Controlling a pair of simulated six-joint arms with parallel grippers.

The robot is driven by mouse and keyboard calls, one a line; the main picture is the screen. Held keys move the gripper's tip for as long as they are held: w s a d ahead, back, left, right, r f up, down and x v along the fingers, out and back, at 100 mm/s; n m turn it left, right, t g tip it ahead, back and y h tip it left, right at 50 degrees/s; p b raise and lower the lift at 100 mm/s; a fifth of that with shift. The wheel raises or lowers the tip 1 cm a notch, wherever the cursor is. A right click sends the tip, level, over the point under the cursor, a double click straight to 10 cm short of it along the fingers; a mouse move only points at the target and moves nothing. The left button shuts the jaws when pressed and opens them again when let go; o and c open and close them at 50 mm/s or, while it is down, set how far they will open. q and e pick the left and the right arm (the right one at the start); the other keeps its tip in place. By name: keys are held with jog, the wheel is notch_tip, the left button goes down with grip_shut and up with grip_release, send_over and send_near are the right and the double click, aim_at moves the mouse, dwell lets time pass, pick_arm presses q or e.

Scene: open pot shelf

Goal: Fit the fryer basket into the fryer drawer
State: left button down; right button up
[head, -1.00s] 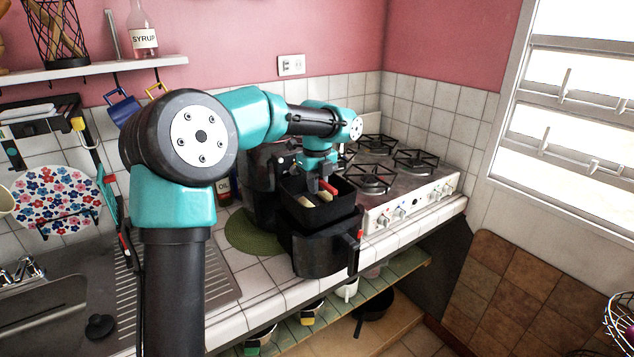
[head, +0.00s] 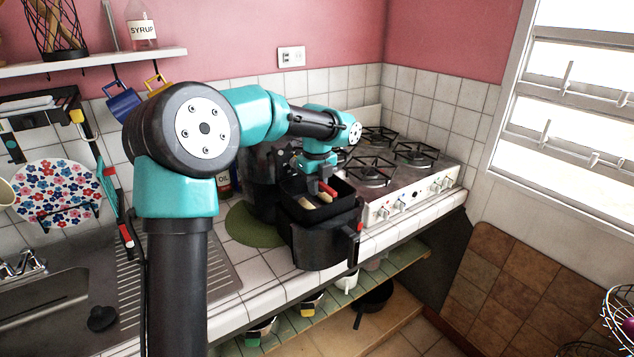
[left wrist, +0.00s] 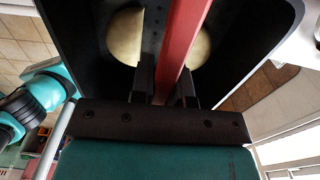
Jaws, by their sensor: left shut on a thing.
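The black fryer basket (head: 326,211) shows in the head view, with pale food pieces and a red grip bar (head: 328,190) inside. My left gripper (head: 319,184) reaches down into it from above and is shut on the red bar. In the left wrist view the fingers (left wrist: 168,85) straddle this red bar, with the black basket wall (left wrist: 75,40) around. The black fryer drawer (head: 318,248) is directly under the basket, which sits low over or partly in its opening. The drawer's inside is hidden. My right gripper is not in view.
The dark fryer body (head: 262,190) stands behind the drawer, near a green round mat (head: 252,228). A gas stove (head: 400,180) is close on the right. A sink and drainer lie left. The counter's front edge (head: 275,297) is near the drawer.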

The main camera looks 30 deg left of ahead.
aim_at(317, 205)
pick_arm(q)
jog(key=shift+f, duration=1.75)
jog(key=shift+f, duration=0.1)
notch_tip(317, 205, up, 17)
jog(key=shift+f, duration=0.2)
dwell(2.3)
dwell(0.4)
